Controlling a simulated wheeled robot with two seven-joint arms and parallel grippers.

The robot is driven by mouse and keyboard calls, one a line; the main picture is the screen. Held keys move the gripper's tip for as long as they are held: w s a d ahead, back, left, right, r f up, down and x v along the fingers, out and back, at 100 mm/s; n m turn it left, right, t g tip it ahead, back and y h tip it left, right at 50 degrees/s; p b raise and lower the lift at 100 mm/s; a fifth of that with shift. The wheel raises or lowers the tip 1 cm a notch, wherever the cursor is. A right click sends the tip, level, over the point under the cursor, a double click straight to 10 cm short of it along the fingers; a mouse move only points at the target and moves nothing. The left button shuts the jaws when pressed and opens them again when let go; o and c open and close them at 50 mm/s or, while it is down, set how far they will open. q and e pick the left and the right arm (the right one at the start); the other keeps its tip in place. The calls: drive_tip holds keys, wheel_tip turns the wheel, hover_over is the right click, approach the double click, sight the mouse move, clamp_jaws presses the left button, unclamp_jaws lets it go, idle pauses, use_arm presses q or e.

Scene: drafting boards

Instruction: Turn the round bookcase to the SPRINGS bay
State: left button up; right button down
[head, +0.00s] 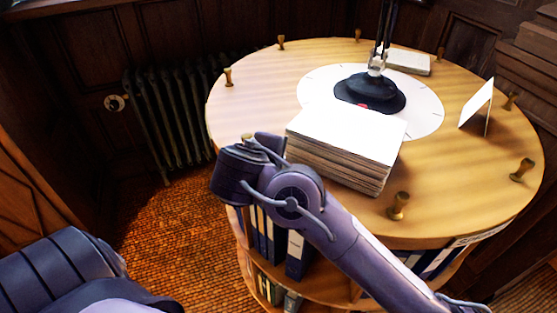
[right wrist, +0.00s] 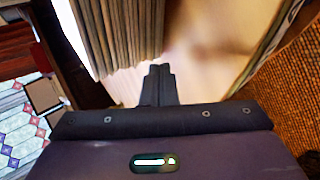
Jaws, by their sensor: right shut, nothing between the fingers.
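The round bookcase (head: 245,105) has a light wooden top with brass knobs (head: 398,206) spaced around its rim. Dark binders (head: 297,255) stand on the shelf below. A pale label strip (head: 478,238) is on the rim at the right, its lettering too small to read. I cannot tell which bay is SPRINGS. My right arm reaches across the near side of the bookcase to its left front. In the right wrist view my right gripper (right wrist: 158,72) is shut and empty, with a pale wooden surface beyond it. My left gripper is out of view.
A stack of paper (head: 345,140), a black lamp base (head: 370,93) on a white disc (head: 425,105), and a folded white card (head: 477,103) are on the top. A radiator (head: 165,115) stands at the left wall. The orange-brown floor (head: 165,225) is clear left of the bookcase.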

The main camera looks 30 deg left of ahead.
drive_tip(key=shift+s+d+r, duration=0.15)
drive_tip(key=shift+s+d, duration=0.05)
drive_tip(key=shift+s, duration=0.05)
wheel_tip(320, 180, up, 8)
drive_tip(key=p, duration=0.7)
